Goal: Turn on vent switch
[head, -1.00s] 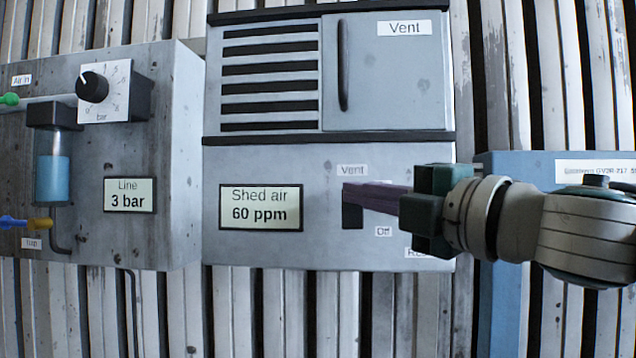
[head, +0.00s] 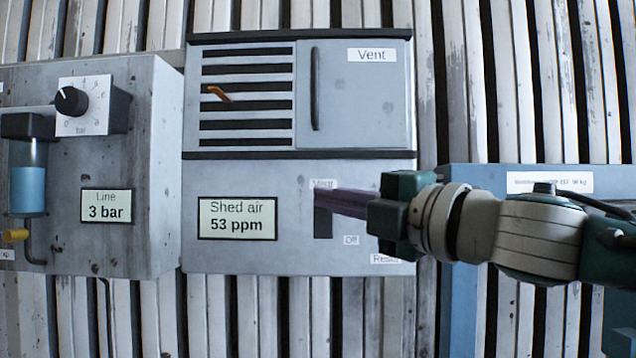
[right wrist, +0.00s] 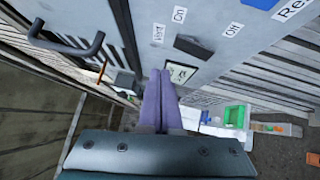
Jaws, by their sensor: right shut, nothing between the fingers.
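The vent switch (head: 323,225) is a dark upright piece on the grey blower housing (head: 290,258), below a small "Vent" label. It also shows in the right wrist view (right wrist: 193,46), between the "On" and "Off" labels. My right gripper (head: 318,200) is shut and empty, its purple fingers reaching in from the right. In the head view the fingertips overlap the switch's upper part, so its top is hidden. In the right wrist view the fingertips (right wrist: 160,76) appear beside the switch; contact cannot be told. The display (head: 237,219) reads "Shed air 53 ppm". My left gripper is out of view.
An orange strip (head: 219,93) sticks out from the louvred grille (head: 246,110). A handled "Vent" door (head: 365,105) is beside it. A grey air-line box (head: 130,145) projects at left. A blue panel (head: 470,185) lies behind my right arm.

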